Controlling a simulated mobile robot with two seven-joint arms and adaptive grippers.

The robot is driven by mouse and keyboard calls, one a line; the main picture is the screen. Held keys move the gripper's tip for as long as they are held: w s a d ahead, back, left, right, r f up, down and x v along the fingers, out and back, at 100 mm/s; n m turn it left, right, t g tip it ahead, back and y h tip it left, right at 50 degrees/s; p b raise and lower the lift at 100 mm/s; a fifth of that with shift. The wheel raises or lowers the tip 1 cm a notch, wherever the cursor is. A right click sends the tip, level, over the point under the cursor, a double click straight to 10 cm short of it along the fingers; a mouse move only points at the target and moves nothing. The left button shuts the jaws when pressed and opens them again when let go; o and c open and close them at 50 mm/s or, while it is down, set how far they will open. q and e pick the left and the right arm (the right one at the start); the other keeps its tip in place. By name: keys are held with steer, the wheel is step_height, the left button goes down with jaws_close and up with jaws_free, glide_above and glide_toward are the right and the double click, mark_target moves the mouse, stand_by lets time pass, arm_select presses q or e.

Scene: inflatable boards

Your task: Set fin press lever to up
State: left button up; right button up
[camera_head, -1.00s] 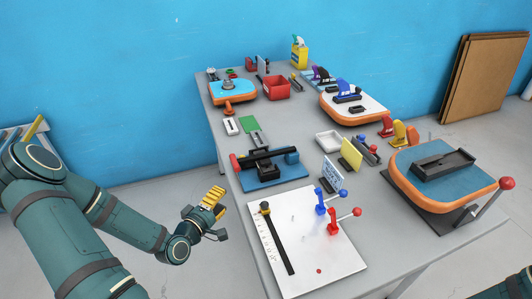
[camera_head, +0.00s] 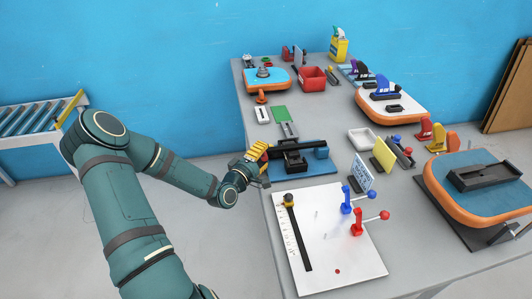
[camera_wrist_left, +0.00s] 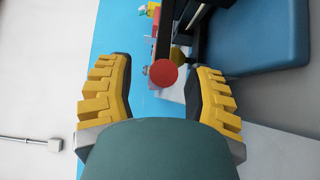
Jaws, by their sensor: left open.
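The fin press stands near the left edge of the table, with a blue base (camera_head: 318,166) and a black body (camera_head: 292,148). My left gripper (camera_head: 260,158) is at its left side and covers the lever's end in the head view. In the left wrist view a round red knob (camera_wrist_left: 164,75) on a dark bar (camera_wrist_left: 165,35) shows between the two yellow-padded fingers (camera_wrist_left: 162,95). The fingers are open, with gaps on both sides of the knob. The blue base also shows in the left wrist view (camera_wrist_left: 265,40). My right gripper is out of view.
In front of the press lies a white board (camera_head: 325,262) with a black ruler bar, and blue (camera_head: 346,200) and red (camera_head: 357,222) clamps. A sign (camera_head: 361,173) and a yellow block (camera_head: 383,153) stand to the right.

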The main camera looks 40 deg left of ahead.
arm_select(q)
steer(key=shift+w+a, duration=0.15)
steer(key=shift+w, duration=1)
jaws_close()
steer(key=shift+r, duration=0.15)
